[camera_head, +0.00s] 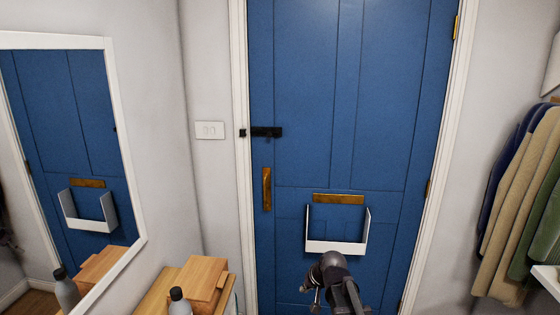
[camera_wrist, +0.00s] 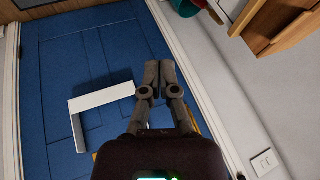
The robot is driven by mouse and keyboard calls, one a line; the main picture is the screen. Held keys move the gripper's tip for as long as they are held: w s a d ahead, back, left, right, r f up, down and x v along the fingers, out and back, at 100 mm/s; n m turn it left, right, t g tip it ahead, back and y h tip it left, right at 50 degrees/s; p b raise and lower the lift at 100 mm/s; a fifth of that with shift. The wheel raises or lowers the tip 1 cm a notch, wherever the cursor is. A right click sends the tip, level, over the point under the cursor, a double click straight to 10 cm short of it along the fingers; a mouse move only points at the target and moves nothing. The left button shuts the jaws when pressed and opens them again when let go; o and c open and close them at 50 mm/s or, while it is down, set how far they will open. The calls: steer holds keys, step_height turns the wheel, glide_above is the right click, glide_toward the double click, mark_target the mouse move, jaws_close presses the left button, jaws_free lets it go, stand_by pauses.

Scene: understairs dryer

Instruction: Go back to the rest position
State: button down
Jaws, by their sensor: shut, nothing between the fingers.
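My gripper (camera_wrist: 159,70) is shut and empty in the wrist view, its two fingers close together. In the head view my arm rises from the bottom edge in front of the lower part of the blue door (camera_head: 300,80). The fingertips are hard to make out there. The door is closed. A white letter tray (camera_head: 336,247) is fixed low on it, just above and behind my arm in the picture. The tray also shows left of my fingers in the wrist view (camera_wrist: 100,96), apart from them.
A wooden cabinet with a box (camera_head: 202,280) and a grey bottle (camera_head: 179,303) stands at the lower left, below a white-framed mirror (camera_head: 126,150). Coats (camera_head: 515,200) hang at the right. A black bolt (camera_head: 265,132) and brass plate (camera_head: 267,190) are on the door.

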steer(key=s+d+f+g+h, duration=0.1)
steer(key=s+d, duration=0.3)
steer(key=s, duration=0.4)
steer(key=s+d+f+g+h, duration=0.1)
steer(key=s+d+g+h, duration=0.2)
steer(key=s+d, duration=0.2)
steer(key=s, duration=0.3)
steer(key=shift+s+f+g, duration=0.3)
steer(key=shift+s, duration=0.05)
